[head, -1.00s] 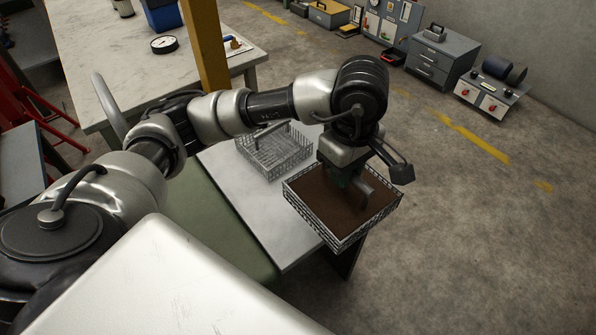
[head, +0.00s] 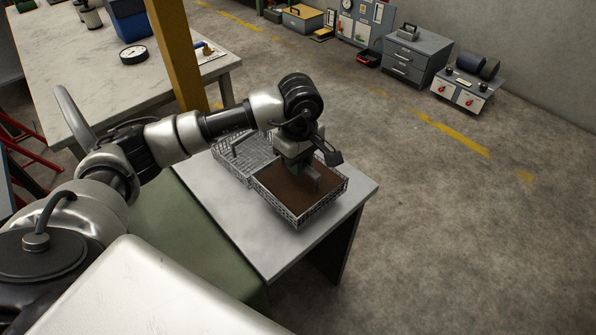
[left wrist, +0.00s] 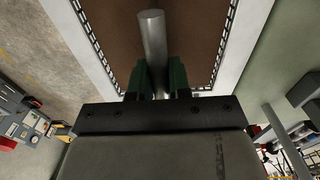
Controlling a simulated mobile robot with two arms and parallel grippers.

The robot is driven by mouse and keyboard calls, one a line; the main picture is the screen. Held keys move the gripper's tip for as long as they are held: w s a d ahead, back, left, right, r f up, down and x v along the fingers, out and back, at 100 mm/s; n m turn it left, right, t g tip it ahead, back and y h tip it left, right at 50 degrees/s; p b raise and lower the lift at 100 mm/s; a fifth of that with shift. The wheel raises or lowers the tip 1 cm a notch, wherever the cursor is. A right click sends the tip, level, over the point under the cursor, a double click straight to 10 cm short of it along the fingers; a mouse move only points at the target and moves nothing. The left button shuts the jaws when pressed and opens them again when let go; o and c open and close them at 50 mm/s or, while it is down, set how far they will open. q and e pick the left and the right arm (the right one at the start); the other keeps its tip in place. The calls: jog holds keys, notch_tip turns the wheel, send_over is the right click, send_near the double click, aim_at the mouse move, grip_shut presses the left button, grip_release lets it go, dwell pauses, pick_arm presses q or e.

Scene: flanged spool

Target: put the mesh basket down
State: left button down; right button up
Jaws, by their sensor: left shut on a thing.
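The mesh basket (head: 322,208) has wire sides and a brown inside. It is over the pale top of a small table (head: 285,252), in the middle of the head view. I cannot tell if its underside touches the top. My left gripper (head: 307,178) points down into the basket and is shut on its grey bar handle. In the left wrist view, the green fingers (left wrist: 157,82) sit on both sides of the handle (left wrist: 152,35), with the basket's brown floor (left wrist: 110,25) beyond. My right gripper is not in view.
A second, empty-looking wire basket (head: 232,158) stands on the table behind the held one, very close to it. Bare tabletop lies in front and to the right. A yellow post (head: 177,55) and a larger workbench (head: 75,65) stand behind left.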

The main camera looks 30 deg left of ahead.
pick_arm(q)
jog(key=shift+w+a+f, duration=0.1)
jog(key=shift+a+f, duration=0.05)
jog(key=shift+f+p, duration=0.3)
jog(key=shift+f, duration=1.65)
jog(key=shift+f, duration=0.2)
jog(key=c, duration=1.1)
grip_release()
jog(key=shift+o, duration=0.2)
jog(key=shift+r, duration=0.2)
notch_tip(320, 180, up, 12)
jog(key=shift+r+b, duration=0.1)
jog(key=shift+b, duration=0.45)
